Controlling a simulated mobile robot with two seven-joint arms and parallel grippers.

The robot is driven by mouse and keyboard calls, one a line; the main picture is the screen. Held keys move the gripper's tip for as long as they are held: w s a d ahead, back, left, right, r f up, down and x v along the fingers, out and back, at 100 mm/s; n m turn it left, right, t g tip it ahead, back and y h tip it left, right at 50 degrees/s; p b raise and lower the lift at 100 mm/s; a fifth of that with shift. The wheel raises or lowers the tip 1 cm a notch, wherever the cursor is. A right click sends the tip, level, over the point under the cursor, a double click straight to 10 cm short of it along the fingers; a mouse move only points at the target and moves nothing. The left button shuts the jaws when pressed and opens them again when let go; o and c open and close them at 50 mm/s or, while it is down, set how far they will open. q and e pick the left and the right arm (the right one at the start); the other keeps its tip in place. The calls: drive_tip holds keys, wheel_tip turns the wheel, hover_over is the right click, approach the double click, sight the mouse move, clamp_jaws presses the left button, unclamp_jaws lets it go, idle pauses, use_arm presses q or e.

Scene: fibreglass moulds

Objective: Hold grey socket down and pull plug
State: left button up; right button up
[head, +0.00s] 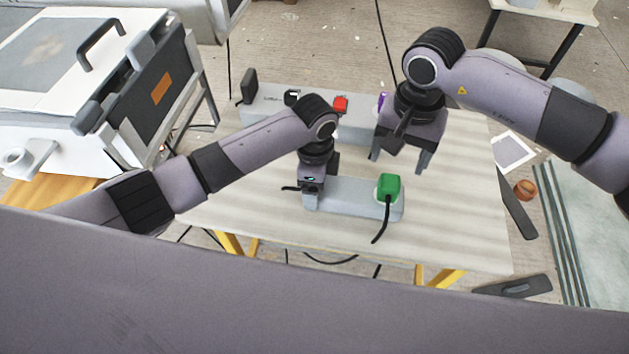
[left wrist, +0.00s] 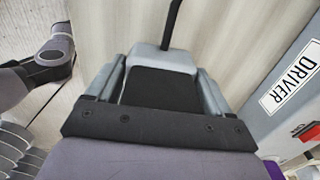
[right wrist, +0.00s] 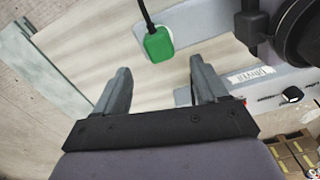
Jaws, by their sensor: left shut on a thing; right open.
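The grey socket (head: 345,195) is a bar lying on the table, and part of it shows in the left wrist view (left wrist: 168,58) with a black cable leaving its end. The green plug (head: 389,187) sits at the socket's right end, its black cord hanging toward the front edge; it also shows in the right wrist view (right wrist: 158,45). My left gripper (head: 312,190) is shut on the socket's left end, its fingers hiding part of it. My right gripper (head: 398,163) is open and empty, above the table behind the plug, fingers apart from it.
The table (head: 465,200) is clear to the right. A white machine (head: 75,60) stands at the left.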

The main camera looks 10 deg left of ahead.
sight(391, 181)
drive_tip(key=shift+f+n, duration=0.35)
drive_tip(key=shift+n, duration=0.85)
drive_tip(key=shift+f, duration=4.5)
drive_tip(key=shift+d, duration=0.1)
clamp_jaws()
drive_tip(key=shift+r, duration=3.05)
drive_tip(key=shift+r, duration=2.5)
